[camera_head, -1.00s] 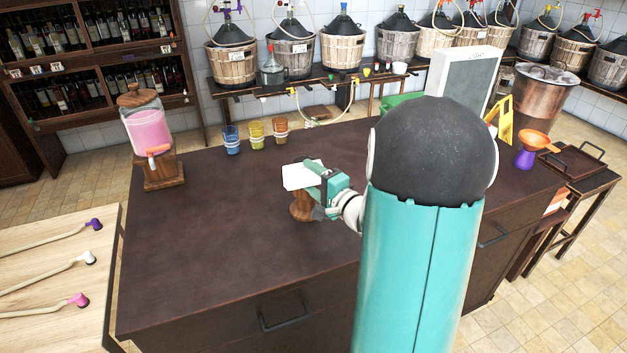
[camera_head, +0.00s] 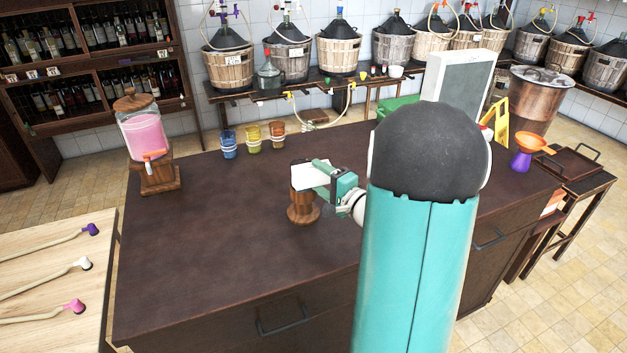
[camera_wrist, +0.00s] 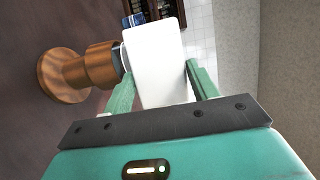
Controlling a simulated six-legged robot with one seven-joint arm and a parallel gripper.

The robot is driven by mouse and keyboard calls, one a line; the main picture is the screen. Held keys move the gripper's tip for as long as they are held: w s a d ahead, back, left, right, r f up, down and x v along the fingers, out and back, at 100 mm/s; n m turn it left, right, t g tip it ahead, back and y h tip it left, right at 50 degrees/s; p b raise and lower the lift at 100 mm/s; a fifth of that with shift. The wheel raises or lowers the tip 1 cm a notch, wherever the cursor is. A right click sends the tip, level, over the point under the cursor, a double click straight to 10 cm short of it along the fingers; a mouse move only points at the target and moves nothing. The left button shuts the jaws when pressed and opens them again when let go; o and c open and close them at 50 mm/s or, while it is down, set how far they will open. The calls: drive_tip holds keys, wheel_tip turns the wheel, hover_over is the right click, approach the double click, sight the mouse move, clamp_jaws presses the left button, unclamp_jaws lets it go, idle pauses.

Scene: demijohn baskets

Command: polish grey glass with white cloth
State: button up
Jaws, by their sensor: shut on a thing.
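My gripper (camera_head: 325,174) is shut on the white cloth (camera_head: 309,176). In the wrist view the cloth (camera_wrist: 158,66) hangs between the two green fingers of my gripper (camera_wrist: 160,76). A turned wooden stand (camera_head: 303,211) stands on the dark counter directly below the cloth. In the wrist view the stand (camera_wrist: 76,74) lies left of the cloth, with its top close to it. A thin greyish glassy edge (camera_wrist: 124,58) shows between stand and cloth; it may be the grey glass, mostly hidden. I cannot tell whether cloth and glass touch.
Blue (camera_head: 228,147), yellow (camera_head: 253,142) and amber (camera_head: 278,138) glasses stand at the counter's back. A pink-filled dispenser (camera_head: 143,137) is at the left corner. An orange funnel (camera_head: 533,143) is on the right. The counter's (camera_head: 210,230) left and front are clear.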

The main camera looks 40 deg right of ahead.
sight(307, 179)
drive_tip(key=shift+d, duration=0.15)
drive_tip(key=shift+w+a, duration=0.3)
drive_tip(key=shift+a, duration=0.55)
drive_tip(key=shift+w+a, duration=0.25)
drive_tip(key=shift+a, duration=0.6)
drive_tip(key=shift+s+d, duration=0.3)
drive_tip(key=shift+d, duration=0.6)
drive_tip(key=shift+s+d, duration=0.25)
drive_tip(key=shift+d, duration=0.6)
drive_tip(key=shift+w+a, duration=0.35)
drive_tip(key=shift+a, duration=0.5)
drive_tip(key=shift+w+a, duration=0.3)
drive_tip(key=shift+a, duration=0.55)
drive_tip(key=shift+s+d, duration=0.25)
drive_tip(key=shift+d, duration=0.65)
drive_tip(key=shift+s+d, duration=0.25)
drive_tip(key=shift+d, duration=0.6)
drive_tip(key=shift+w+a, duration=0.3)
drive_tip(key=shift+a, duration=0.6)
drive_tip(key=shift+w+a, duration=0.25)
drive_tip(key=shift+a, duration=0.6)
